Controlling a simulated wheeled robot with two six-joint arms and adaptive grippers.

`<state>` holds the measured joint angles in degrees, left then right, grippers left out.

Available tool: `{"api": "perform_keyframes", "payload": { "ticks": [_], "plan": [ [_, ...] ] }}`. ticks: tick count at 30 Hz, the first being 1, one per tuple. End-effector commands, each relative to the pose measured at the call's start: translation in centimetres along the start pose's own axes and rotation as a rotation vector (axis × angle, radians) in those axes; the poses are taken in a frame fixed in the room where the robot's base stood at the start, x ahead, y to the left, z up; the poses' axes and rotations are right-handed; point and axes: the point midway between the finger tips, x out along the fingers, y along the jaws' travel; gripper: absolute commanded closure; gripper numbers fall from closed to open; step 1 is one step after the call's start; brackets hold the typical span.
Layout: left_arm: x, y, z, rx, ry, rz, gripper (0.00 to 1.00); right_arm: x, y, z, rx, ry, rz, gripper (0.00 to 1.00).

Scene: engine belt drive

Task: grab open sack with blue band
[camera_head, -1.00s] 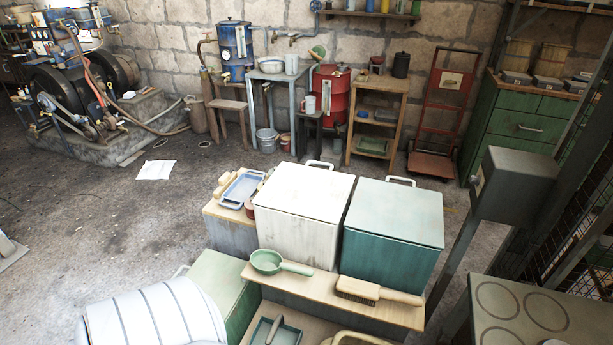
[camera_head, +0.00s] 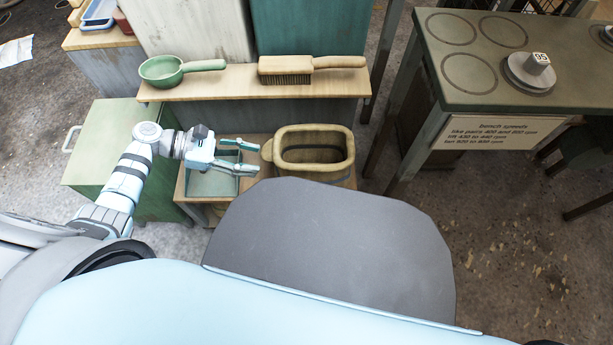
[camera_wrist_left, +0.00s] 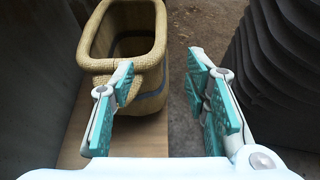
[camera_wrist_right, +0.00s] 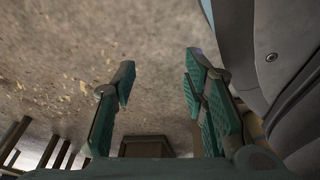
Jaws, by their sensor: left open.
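The open sack (camera_head: 318,168) is a tan woven, box-shaped bag with a thick rolled rim and a dark hollow inside. It stands upright on the low wooden shelf, partly hidden behind my grey body part. In the left wrist view the sack (camera_wrist_left: 151,82) shows a blue band around its side. My left gripper (camera_head: 257,158) is open at the sack's left end, fingers pointing at its rim lug. In the left wrist view one finger overlaps the sack's near end; I cannot tell whether they touch. My right gripper (camera_wrist_right: 158,62) is open and empty above bare floor.
Above and behind the sack, a plank (camera_head: 218,84) holds a green ladle (camera_head: 162,71) and a brush (camera_head: 285,68). A green tray (camera_head: 207,185) lies under my left gripper. A green cabinet (camera_head: 110,125) stands left, a bench (camera_head: 450,85) right. Floor at right is partly clear.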

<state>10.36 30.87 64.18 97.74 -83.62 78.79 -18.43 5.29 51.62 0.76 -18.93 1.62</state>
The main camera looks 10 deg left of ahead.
Motion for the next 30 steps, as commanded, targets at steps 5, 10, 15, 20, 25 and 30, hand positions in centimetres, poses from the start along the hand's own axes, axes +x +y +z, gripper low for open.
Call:
{"api": "perform_keyframes", "payload": {
  "ticks": [5, 10, 15, 20, 25, 30],
  "plan": [
    [3.7, -0.1, 1.0, -0.011, -0.035, -0.014, 0.57, 0.7, -0.7, -1.5, 0.019, 0.03, -0.011, 0.6],
    [7.8, -0.1, 1.1, -0.012, -0.032, -0.012, 0.57, 1.2, -1.5, -3.3, 0.042, 0.065, -0.025, 0.6],
    [10.2, -0.1, 1.2, -0.013, -0.03, -0.011, 0.57, 0.9, -1.7, -4.5, 0.039, 0.07, -0.03, 0.6],
    [13.2, -0.1, 1.2, -0.013, -0.03, -0.01, 0.57, 0.0, -1.9, -6.2, 0.022, 0.059, -0.033, 0.6],
    [13.9, -0.1, 1.4, -0.013, -0.027, -0.009, 0.57, -0.7, -1.9, -6.7, 0.014, 0.051, -0.033, 0.6],
    [13.9, -0.1, 1.4, -0.013, -0.027, -0.009, 0.67, -0.7, -1.9, -6.7, 0.014, 0.051, -0.033, 0.6]
  ]
}}
